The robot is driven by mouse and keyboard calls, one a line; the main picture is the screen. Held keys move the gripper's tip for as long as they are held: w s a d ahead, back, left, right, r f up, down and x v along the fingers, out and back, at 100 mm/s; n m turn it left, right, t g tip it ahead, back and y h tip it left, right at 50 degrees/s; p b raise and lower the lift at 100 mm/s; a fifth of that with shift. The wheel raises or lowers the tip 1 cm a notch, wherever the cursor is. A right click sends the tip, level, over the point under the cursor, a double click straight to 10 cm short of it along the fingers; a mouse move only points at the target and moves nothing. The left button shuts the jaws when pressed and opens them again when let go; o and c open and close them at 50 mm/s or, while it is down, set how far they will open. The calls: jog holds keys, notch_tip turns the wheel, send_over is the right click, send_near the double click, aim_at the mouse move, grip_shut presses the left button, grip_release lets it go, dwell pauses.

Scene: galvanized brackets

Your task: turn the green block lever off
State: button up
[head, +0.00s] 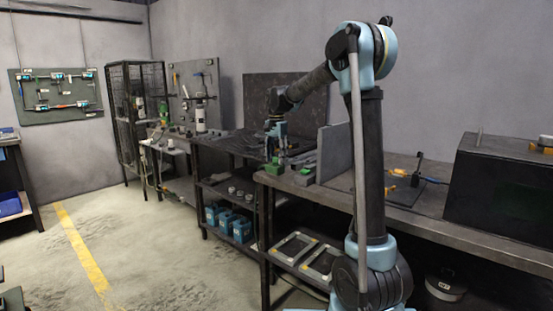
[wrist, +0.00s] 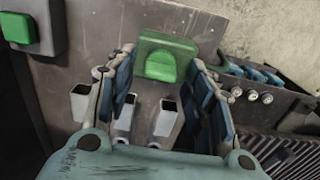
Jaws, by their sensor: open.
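A green block (wrist: 168,57) is in the upper middle of the wrist view, set on a grey metal surface. A second green block (wrist: 16,28) sits on a grey housing at the upper left of that view. In the head view, two small green blocks, one on the left (head: 276,168) and one on the right (head: 305,176), stand at the workbench's left end. My gripper (wrist: 165,68) is open, with one finger on each side of the middle green block. Whether the fingers touch it, I cannot tell. In the head view my gripper (head: 277,150) hangs over the bench end.
The workbench (head: 410,205) carries a grey upright panel (head: 334,150) and a dark box (head: 500,185) on the right. In the wrist view, a unit with round silver ends (wrist: 252,94) lies right of the fingers. Open floor (head: 150,240) is at left.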

jog(key=c, duration=1.1)
jog(key=shift+o, duration=0.2)
jog(key=shift+n, duration=0.3)
jog(key=n, duration=0.3)
jog(key=shift+a+n, duration=0.1)
jog(key=shift+n, duration=0.2)
jog(key=n, duration=0.4)
jog(key=shift+n, duration=0.3)
jog(key=n, duration=0.4)
jog(key=shift+a, duration=0.1)
jog(key=n, duration=0.5)
jog(key=o, duration=1.1)
jog(key=shift+c, duration=0.2)
